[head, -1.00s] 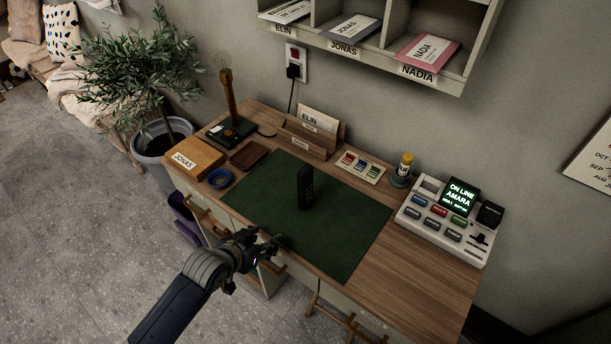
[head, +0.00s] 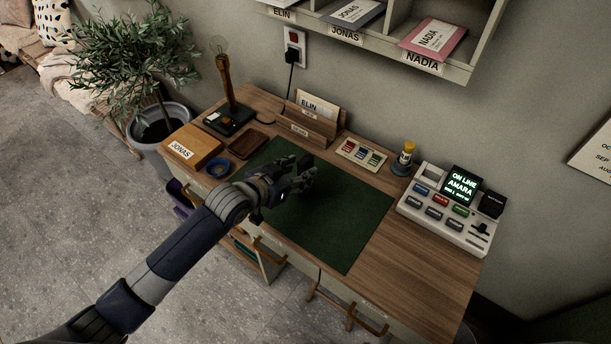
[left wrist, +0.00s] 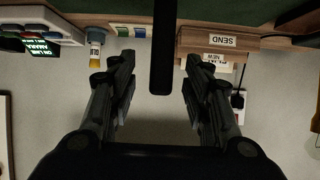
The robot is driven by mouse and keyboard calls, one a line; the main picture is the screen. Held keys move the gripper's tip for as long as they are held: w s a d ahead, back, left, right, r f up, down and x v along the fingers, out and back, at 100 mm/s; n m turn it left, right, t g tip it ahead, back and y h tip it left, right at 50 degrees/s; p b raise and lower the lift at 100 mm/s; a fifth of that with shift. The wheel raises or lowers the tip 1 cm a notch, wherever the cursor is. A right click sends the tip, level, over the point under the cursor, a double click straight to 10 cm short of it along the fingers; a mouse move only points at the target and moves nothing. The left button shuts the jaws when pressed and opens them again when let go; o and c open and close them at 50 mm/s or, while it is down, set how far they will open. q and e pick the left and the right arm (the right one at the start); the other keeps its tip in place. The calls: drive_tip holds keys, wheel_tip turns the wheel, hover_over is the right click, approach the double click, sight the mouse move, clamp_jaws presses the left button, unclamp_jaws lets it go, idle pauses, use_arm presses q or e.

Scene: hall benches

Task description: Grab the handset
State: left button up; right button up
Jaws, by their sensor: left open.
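The handset (left wrist: 163,45) is a slim black upright bar in the left wrist view, which shows the scene upside down. It stands on the green desk mat (head: 345,225). My left gripper (head: 306,172) is over the mat in the head view and hides most or all of the handset there. In the left wrist view the left gripper's (left wrist: 160,62) fingers are open, one on each side of the handset, with a gap on both sides. My right gripper is in neither view.
A letter holder (head: 308,128) stands behind the mat, with a card tray (head: 361,152) to its right. A console (head: 445,210) is at the right and a lamp (head: 229,105) at the back left. Pigeonholes (head: 455,70) hang above. The mat's right part is clear.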

use_arm(q)
drive_tip(key=shift+p+x, duration=0.5)
drive_tip(key=shift+x, duration=1.95)
drive_tip(key=shift+a+f, duration=0.1)
drive_tip(key=shift+f, duration=0.05)
clamp_jaws()
